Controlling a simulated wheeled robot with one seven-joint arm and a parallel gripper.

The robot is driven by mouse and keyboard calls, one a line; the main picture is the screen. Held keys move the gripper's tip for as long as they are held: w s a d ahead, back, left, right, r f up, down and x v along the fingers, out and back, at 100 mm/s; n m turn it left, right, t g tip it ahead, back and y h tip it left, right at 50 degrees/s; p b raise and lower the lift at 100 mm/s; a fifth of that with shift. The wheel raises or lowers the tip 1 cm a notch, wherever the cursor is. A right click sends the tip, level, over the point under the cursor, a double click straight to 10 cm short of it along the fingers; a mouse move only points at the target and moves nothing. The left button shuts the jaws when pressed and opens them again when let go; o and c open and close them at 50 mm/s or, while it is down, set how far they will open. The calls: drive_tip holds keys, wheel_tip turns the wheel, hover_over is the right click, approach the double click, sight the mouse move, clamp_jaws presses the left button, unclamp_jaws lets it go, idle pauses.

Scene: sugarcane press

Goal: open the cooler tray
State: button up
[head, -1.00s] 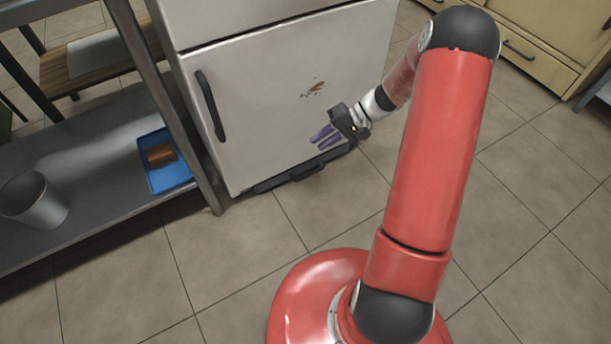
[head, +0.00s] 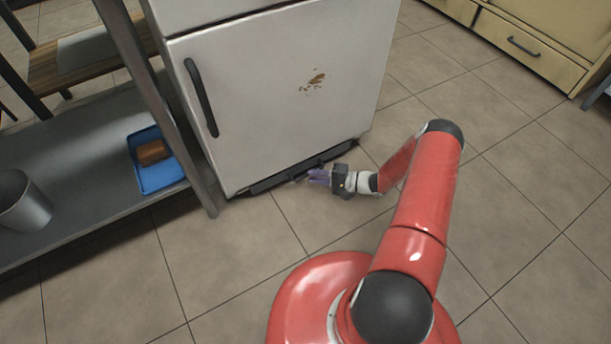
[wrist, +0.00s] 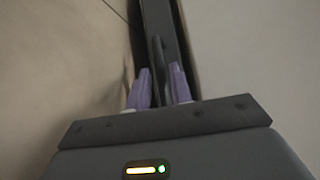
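The cooler (head: 270,90) is a white cabinet with a stained door. Its tray (head: 265,185) is a dark strip along the bottom, below the door, and looks pushed in. The tray's handle bar (wrist: 157,65) runs up the middle of the wrist view. My gripper (head: 312,178) is low at the cooler's base, in front of the tray. In the wrist view its two purple fingers (wrist: 159,88) stand apart, one on each side of the handle bar. A gap shows beside the bar, and firm contact cannot be made out.
A metal shelf (head: 80,190) with a blue tray (head: 160,178) and a grey bucket (head: 24,203) stands left of the cooler. A yellowish drawer cabinet (head: 525,45) is at the upper right.

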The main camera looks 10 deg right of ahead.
sight(306, 174)
drive_tip(key=shift+x, duration=2)
clamp_jaws()
